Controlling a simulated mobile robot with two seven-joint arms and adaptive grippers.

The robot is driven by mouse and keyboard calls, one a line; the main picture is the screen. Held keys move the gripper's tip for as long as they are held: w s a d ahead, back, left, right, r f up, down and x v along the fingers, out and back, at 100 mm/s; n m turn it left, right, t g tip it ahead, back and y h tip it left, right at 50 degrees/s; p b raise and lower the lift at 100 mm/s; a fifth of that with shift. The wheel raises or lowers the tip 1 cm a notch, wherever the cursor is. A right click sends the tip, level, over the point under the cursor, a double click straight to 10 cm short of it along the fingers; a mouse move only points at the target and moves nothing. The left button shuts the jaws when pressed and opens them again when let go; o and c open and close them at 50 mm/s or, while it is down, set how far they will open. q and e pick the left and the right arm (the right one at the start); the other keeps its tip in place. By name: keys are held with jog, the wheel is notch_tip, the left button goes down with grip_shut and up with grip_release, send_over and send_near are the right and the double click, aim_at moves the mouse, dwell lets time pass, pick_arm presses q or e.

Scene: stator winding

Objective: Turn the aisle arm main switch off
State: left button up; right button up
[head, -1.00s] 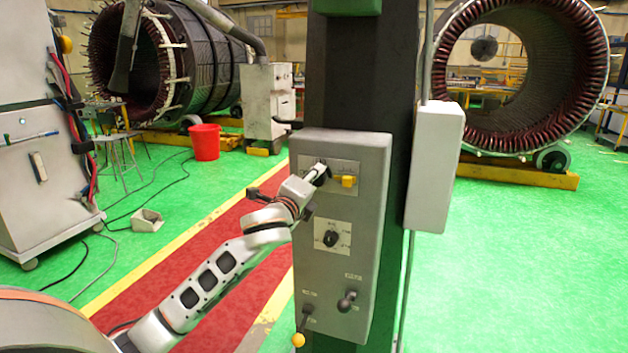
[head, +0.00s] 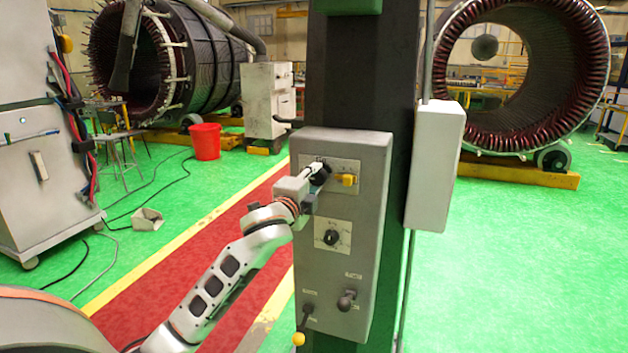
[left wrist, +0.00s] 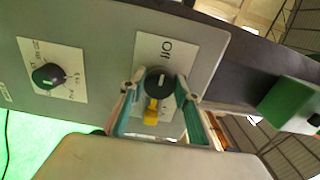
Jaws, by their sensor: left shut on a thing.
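The main switch is a round black knob (left wrist: 158,84) on a pale plate (left wrist: 180,50) marked "Off". A yellow part (left wrist: 152,110) sits beside the knob, and it also shows to the right of my fingers in the head view (head: 348,180). The plate is at the top of a grey control box (head: 362,240). My left gripper (head: 318,172) is at this plate, its fingers (left wrist: 158,88) shut on the knob from both sides. In the head view my fingers partly hide the knob. My right gripper is not in view.
The box is fixed to a dark column (head: 360,80). A blank grey box (head: 436,165) is to its right. Open green floor lies further right.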

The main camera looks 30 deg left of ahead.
pick_arm(q)
jog(key=o, duration=1.1)
jog(key=shift+s, duration=0.1)
jog(key=v, duration=1.2)
jog(key=shift+f, duration=0.15)
